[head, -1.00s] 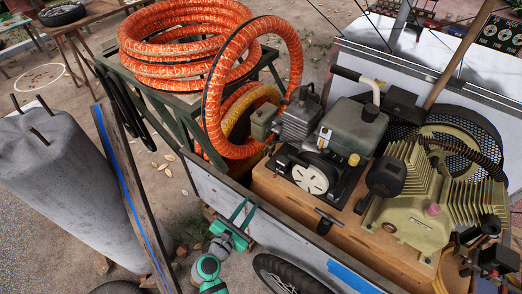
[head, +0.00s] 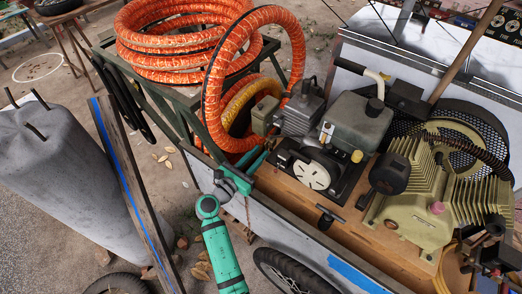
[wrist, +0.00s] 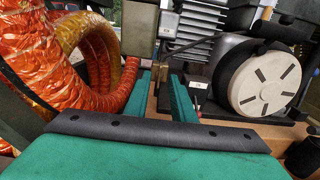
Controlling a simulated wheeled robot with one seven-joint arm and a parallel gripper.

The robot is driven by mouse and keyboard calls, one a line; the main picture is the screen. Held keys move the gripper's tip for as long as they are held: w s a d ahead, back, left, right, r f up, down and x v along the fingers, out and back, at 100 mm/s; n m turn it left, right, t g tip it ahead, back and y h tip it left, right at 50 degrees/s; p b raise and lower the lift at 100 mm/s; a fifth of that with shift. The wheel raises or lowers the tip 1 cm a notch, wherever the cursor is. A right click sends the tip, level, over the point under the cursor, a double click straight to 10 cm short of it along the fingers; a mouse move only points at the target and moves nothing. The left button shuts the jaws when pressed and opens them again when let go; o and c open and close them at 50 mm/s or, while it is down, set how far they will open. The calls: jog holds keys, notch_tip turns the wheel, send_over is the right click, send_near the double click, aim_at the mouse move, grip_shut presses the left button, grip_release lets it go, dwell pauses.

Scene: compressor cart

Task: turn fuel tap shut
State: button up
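The engine with its finned block (head: 299,116), grey tank (head: 356,123) and cream slotted recoil disc (head: 311,176) sits on the cart's wooden deck. The disc shows at the right in the wrist view (wrist: 266,82). My teal gripper (head: 262,157) reaches over the cart's near side wall, left of the disc. In the wrist view its two fingers (wrist: 160,78) stand apart with nothing visible held between them.
Orange hose coils (head: 180,45) lie on a green stand, and one loop hangs close to the left of my gripper. A grey side wall (head: 285,228) edges the cart. A black cap or knob (head: 389,174) and a beige compressor (head: 415,215) stand farther right.

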aim_at(267, 146)
jog(key=shift+x, duration=1.25)
jog(key=shift+c, duration=0.6)
grip_shut()
